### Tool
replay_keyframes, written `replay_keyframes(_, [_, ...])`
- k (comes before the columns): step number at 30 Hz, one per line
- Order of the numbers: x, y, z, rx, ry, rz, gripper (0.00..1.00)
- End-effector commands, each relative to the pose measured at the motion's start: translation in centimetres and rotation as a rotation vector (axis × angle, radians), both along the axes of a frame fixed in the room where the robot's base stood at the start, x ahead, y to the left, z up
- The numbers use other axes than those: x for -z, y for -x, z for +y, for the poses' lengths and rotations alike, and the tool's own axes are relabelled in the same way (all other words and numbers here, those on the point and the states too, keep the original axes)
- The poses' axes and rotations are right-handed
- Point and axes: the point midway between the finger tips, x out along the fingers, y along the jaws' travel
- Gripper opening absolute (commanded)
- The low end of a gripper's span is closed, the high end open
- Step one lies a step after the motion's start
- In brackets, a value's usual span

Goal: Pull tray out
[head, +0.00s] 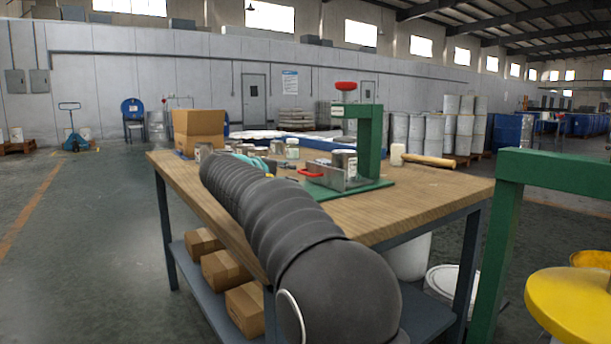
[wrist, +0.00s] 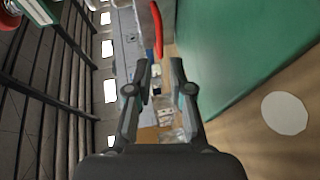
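A grey metal tray (head: 345,183) with a red handle (head: 311,173) sits on the green base of a press stand (head: 370,145) on the wooden bench. A grey-lidded jar (head: 344,160) stands at the tray. In the wrist view, the red handle (wrist: 157,30) is just beyond my fingertips, near the upper middle. My gripper (wrist: 163,68) is open, with a clear gap between its two fingers and nothing in it. In the head view, my arm hides part of the bench, and my gripper is partly hidden to the left of the handle.
Several jars, among them a white-lidded one (head: 292,148), and cardboard boxes (head: 199,130) stand behind on the bench (head: 440,188). A wooden mallet (head: 428,159) lies to the right. A green frame (head: 505,230) and yellow disc (head: 570,297) stand at the right front.

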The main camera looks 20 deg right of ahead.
Motion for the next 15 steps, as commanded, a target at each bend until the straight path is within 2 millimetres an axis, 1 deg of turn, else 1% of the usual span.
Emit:
replay_keyframes(1, [0.3, -0.7, -0.9, 0.004, 0.0, 0.001, 0.2])
replay_keyframes(9, [1.2, -3.9, -4.5, 0.006, -0.001, 0.001, 0.2])
replay_keyframes(15, [1.6, -5.4, -6.1, 0.006, -0.002, 0.0, 0.2])
